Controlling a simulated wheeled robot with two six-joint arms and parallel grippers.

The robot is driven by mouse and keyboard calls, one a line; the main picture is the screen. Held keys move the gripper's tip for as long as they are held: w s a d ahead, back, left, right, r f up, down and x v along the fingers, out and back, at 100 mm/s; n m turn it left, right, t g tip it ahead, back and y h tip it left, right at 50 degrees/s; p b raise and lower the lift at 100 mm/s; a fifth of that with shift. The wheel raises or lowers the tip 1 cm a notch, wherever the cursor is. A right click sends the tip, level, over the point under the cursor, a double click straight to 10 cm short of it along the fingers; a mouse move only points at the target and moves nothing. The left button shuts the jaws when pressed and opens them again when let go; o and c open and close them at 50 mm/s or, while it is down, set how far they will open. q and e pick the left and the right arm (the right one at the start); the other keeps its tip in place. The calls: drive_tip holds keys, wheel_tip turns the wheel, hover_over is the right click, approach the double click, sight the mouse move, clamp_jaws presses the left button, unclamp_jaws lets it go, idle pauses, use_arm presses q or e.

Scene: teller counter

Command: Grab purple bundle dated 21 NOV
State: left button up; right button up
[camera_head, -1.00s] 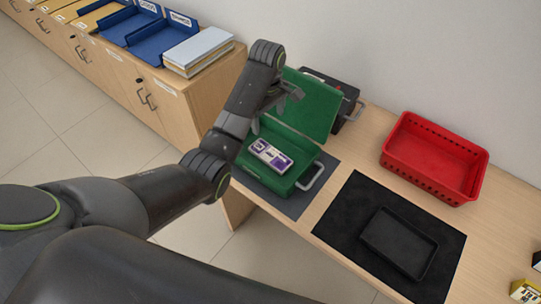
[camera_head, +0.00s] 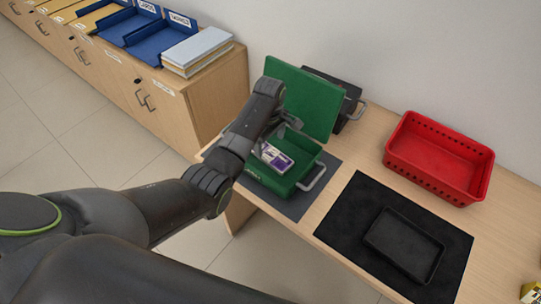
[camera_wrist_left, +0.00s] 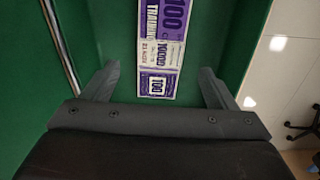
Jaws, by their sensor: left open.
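The purple bundle (camera_head: 274,157) lies in the open green cash box (camera_head: 283,184). In the left wrist view the bundle (camera_wrist_left: 160,50) is purple and white with "100" and "TRAINING" on it. Its band carries small print that seems to read 21 NOV. My left gripper (camera_head: 282,133) is over the box, with its arm hiding part of the bundle and box. In the left wrist view my left gripper (camera_wrist_left: 157,80) is open, one finger on each side of the bundle's near end, not touching it. My right gripper is not in view.
The green lid (camera_head: 302,98) stands open behind the box, with a black box (camera_head: 345,92) beyond it. A black tray (camera_head: 440,262) lies on a dark mat (camera_head: 340,215). A red basket (camera_head: 438,165) stands at the back right. Blue trays (camera_head: 150,40) are at left.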

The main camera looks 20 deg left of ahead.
sight(270, 154)
use_arm(q)
drive_tip(key=shift+d+f, duration=0.1)
drive_tip(key=shift+f, duration=2.45)
drive_tip(key=c, duration=1.1)
